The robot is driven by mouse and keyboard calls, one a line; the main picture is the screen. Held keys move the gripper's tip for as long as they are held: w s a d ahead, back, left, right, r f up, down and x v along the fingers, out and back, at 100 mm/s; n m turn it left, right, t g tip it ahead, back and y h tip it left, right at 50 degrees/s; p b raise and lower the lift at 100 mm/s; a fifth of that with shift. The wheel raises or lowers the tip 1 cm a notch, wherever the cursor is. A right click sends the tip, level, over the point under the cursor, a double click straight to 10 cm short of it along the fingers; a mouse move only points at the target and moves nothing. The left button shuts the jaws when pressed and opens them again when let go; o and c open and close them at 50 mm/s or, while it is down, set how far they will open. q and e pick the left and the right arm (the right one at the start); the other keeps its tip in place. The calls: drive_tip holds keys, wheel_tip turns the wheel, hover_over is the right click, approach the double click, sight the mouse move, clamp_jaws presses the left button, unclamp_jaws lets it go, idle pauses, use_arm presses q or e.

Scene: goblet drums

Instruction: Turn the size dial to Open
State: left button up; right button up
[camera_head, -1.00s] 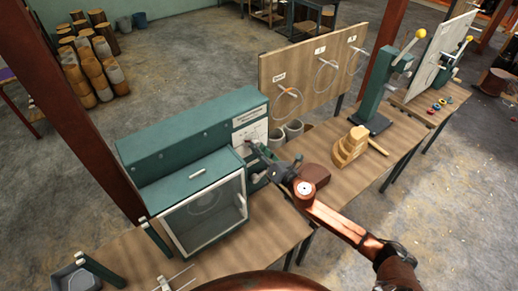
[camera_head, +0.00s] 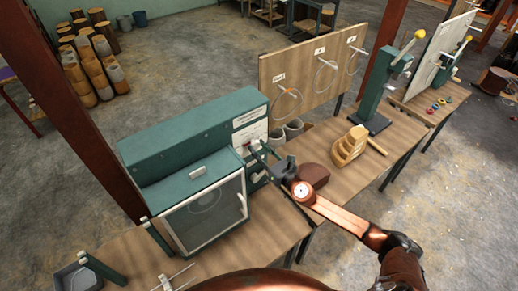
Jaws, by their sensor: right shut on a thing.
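The green machine (camera_head: 192,135) stands on the wooden table, with a white labelled panel (camera_head: 250,132) at its right end. The size dial is on this panel, small and mostly covered by the fingers; its setting and the lettering are too small to read. My right gripper (camera_head: 256,151) reaches in from the lower right, its fingers at the lower part of the panel, shut on the dial. My left gripper is not in view.
A glass-fronted door (camera_head: 205,213) with a white handle is at the machine's front. A dark red block (camera_head: 312,175) lies close to my right wrist.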

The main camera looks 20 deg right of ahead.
idle(0.3)
drive_tip(key=o, duration=1.2)
drive_tip(key=v, duration=1.2)
